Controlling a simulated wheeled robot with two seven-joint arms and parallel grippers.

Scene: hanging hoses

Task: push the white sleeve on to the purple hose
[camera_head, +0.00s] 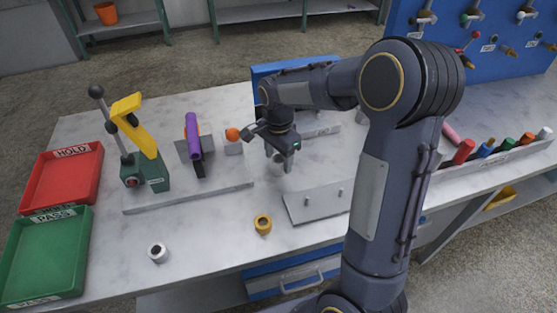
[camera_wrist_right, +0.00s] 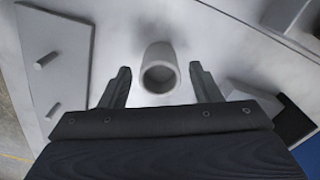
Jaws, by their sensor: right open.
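The purple hose (camera_head: 193,137) sits in a dark holder on a grey base plate, left of centre on the table. A short white sleeve (camera_head: 157,252) with a dark hole stands near the table's front left edge, apart from the hose. My right gripper (camera_head: 280,164) is open and empty above the table, between the hose's plate and the pegged plate. In the right wrist view a hollow grey cylinder (camera_wrist_right: 160,70) shows in the gap between the fingers of my right gripper (camera_wrist_right: 164,85), apparently beyond the tips. My left gripper is not in view.
A green press with a yellow lever (camera_head: 140,125) stands left of the hose. Red (camera_head: 62,175) and green (camera_head: 45,258) trays are at far left. A yellow ring (camera_head: 263,224) and a pegged plate (camera_head: 318,203) are at front. Coloured hoses lie in a rack (camera_head: 490,158) at right.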

